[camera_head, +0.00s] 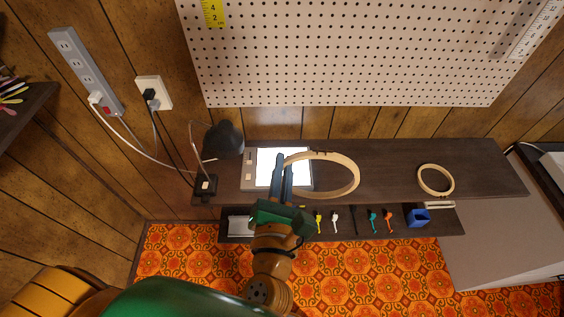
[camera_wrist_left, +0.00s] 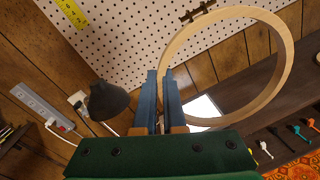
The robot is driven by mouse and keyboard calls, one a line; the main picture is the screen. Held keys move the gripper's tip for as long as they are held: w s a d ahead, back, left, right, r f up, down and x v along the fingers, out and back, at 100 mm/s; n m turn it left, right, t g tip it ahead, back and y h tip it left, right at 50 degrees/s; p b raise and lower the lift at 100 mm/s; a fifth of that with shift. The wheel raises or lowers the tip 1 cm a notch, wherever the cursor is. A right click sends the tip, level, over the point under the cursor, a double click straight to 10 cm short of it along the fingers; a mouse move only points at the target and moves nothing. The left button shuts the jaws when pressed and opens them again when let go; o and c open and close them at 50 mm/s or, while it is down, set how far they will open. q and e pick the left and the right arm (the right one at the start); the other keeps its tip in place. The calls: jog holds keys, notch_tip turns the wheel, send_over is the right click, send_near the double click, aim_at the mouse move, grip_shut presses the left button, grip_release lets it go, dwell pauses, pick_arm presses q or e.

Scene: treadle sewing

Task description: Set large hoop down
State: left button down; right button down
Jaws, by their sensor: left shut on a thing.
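My left gripper (camera_head: 283,165) is shut on the large pale wooden hoop (camera_head: 357,177), gripping its left side of the rim. In the left wrist view the blue fingers (camera_wrist_left: 161,82) stand at the left edge of the hoop (camera_wrist_left: 286,65), with the hoop's dark clasp at the top. The hoop appears held over the dark tabletop (camera_head: 390,160), overlapping the right part of a bright light pad (camera_head: 249,178). Its exact height above the table is hard to tell. My right gripper is not in view.
A black lamp (camera_head: 223,139) stands left of the light pad. A smaller hoop (camera_head: 420,179) lies on the right of the tabletop. Below the front edge, a narrow shelf holds several coloured tools and a blue box (camera_head: 418,217). The tabletop between the hoops is clear. Pegboard (camera_head: 360,60) hangs behind.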

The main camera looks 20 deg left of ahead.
pick_arm(q)
jog(key=w+a+f+y+b, duration=0.1)
jog(key=w+a+f+b, duration=0.3)
jog(key=w+f, duration=0.3)
jog(key=w+a+f+n+y+b, duration=0.1)
jog(key=w+a+f+b, duration=0.4)
jog(key=f, duration=0.5)
jog(key=w+b, duration=0.2)
jog(key=w, duration=0.1)
jog(key=shift+a+g, duration=0.25)
jog(key=shift+g, duration=0.15)
jog(key=c, duration=1)
grip_release()
jog(key=shift+r, duration=0.1)
